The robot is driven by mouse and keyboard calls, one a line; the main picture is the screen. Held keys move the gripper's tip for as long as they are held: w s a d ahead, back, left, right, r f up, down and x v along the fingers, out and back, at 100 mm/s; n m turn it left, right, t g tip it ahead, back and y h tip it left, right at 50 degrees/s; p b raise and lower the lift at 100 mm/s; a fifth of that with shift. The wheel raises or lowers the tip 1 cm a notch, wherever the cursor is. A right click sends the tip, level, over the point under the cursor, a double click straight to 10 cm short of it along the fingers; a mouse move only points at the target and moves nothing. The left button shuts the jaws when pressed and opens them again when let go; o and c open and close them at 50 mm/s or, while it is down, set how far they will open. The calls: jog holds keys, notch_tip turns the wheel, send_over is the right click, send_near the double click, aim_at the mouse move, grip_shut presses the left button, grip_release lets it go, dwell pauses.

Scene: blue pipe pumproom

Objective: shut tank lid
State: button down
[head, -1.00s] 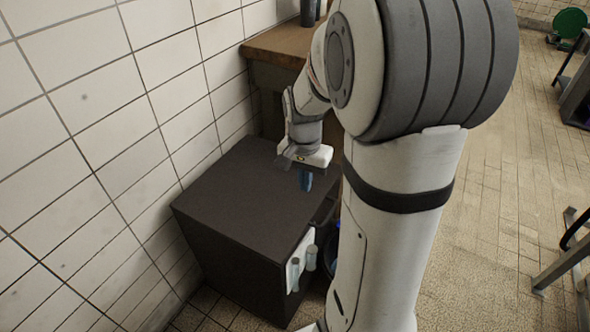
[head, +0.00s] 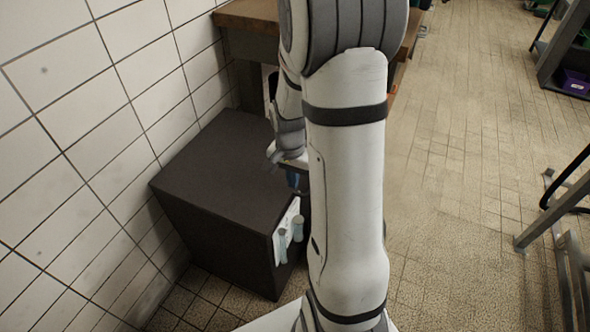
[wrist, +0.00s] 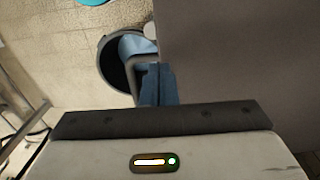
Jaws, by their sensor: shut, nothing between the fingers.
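The tank looks like a dark grey box (head: 215,215) against the tiled wall in the head view. Its flat top, the lid (head: 215,155), looks level and lies down on the body, with no gap that I can see. In the wrist view the lid's grey surface (wrist: 245,55) fills the right side. A grey bar like a handle (wrist: 140,62) sticks out at its edge. My gripper (head: 294,182) is shut and empty at the box's right edge, partly hidden by my arm. Its blue fingers (wrist: 158,86) are close beside the bar; contact cannot be told.
A white panel with two pale blue cylinders (head: 283,246) is on the box's front. A wooden bench (head: 250,18) stands behind. A round dark bin with something blue inside (wrist: 115,62) is on the floor beside the box. Metal frames (head: 560,215) stand at right; the floor between is clear.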

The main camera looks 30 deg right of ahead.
jog(key=shift+f, duration=0.35)
